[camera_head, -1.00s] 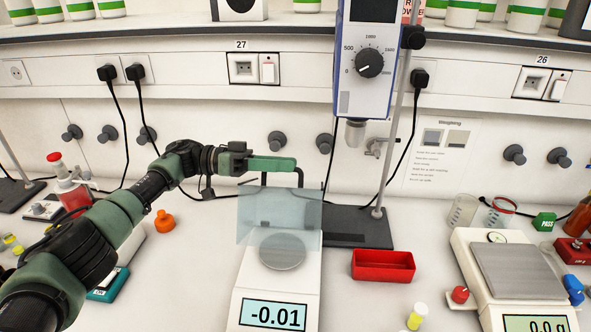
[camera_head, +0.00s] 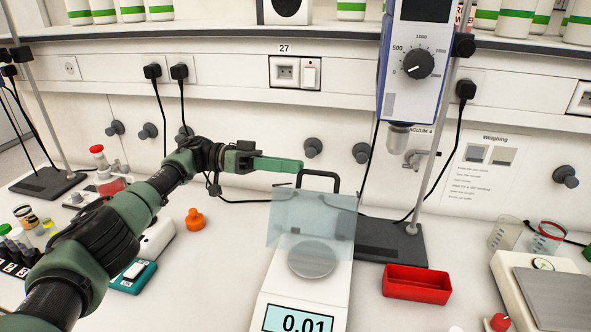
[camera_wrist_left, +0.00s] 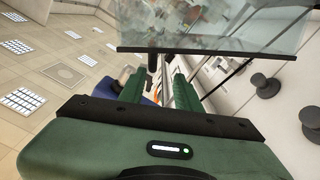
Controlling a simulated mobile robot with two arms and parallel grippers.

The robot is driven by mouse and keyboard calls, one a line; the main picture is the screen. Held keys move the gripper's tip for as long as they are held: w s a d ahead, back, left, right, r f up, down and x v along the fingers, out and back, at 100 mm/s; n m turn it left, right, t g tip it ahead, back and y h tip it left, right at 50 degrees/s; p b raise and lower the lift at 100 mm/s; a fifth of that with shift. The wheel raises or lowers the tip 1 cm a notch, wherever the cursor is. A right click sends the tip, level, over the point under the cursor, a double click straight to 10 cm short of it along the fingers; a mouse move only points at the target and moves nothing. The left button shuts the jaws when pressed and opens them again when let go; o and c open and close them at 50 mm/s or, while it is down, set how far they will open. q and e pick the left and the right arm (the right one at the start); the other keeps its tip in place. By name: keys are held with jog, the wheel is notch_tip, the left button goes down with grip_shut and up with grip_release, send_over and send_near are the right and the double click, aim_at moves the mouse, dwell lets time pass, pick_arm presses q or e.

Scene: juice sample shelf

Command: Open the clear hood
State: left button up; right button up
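The clear hood (camera_head: 312,215) of the balance (camera_head: 340,262) stands raised in the head view, its see-through panels up at the back. The round pan (camera_head: 312,260) shows below them. A black arched handle (camera_head: 320,174) rises behind the hood. A clear panel with a dark edge (camera_wrist_left: 200,50) crosses beyond the fingertips. My right gripper is out of view.
A red tray (camera_head: 416,284) lies right of the balance. A stirrer (camera_head: 410,60) on a stand is behind it. Another balance (camera_head: 560,295) stands at the right. An orange stopper (camera_head: 195,220) and a teal device (camera_head: 133,277) lie left. The bench between stopper and balance is clear.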

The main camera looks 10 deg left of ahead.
pick_arm(q)
jog(key=shift+a+f+b, duration=0.1)
jog(key=shift+a+b, duration=0.2)
jog(key=shift+a, duration=0.45)
jog(key=a+b, duration=0.5)
jog(key=shift+a, duration=0.3)
dwell(0.4)
